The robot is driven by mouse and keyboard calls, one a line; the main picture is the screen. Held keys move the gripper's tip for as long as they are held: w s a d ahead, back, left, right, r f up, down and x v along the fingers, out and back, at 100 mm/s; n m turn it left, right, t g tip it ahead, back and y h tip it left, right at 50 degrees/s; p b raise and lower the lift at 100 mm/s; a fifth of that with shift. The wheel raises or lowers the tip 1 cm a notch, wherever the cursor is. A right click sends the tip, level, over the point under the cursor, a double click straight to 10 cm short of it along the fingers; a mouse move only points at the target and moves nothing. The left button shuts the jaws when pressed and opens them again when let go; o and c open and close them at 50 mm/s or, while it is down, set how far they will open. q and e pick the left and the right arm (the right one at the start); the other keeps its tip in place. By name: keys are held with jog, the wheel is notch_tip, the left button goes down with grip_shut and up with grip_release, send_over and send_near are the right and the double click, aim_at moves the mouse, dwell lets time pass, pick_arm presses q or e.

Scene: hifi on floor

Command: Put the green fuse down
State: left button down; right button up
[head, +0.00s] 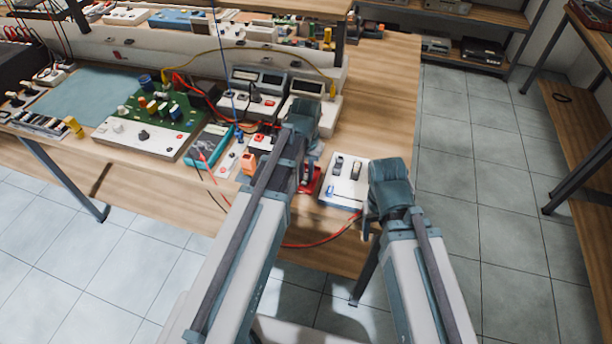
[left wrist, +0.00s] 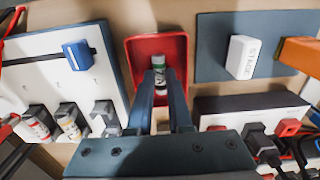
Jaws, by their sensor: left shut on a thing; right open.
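My left gripper (left wrist: 161,92) is shut on the green fuse (left wrist: 164,76), a small light cylinder with a green band. In the left wrist view the fuse is over the red tray (left wrist: 143,50), within its rim; I cannot tell whether it touches the tray floor. In the head view my left gripper (head: 303,178) is beside the red tray (head: 316,184), and the fuse is hidden there. My right gripper (head: 370,222) is open, low by the table's front right edge, and mostly hidden by its own wrist.
A white panel (head: 343,194) with a blue block (left wrist: 78,55) and holders stands beside the tray; other banded fuses (left wrist: 70,124) sit in it. A blue-grey mat (left wrist: 215,60) with a white block (left wrist: 242,56) lies on the other side. Meters (head: 255,88), a green board (head: 165,112) and cables crowd behind.

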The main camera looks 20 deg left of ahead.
aim_at(306, 177)
pick_arm(q)
jog(key=shift+f, duration=0.1)
jog(key=c, duration=0.8)
grip_release()
jog(key=shift+c, duration=0.2)
notch_tip(306, 177, up, 12)
jog(key=p, duration=1.2)
jog(key=shift+r, duration=0.25)
jog(key=s+d+m+y, duration=0.1)
jog(key=s+d+m, duration=0.2)
jog(key=s+d, duration=0.7)
jog(key=s, duration=0.4)
jog(key=shift+s+d, duration=0.25)
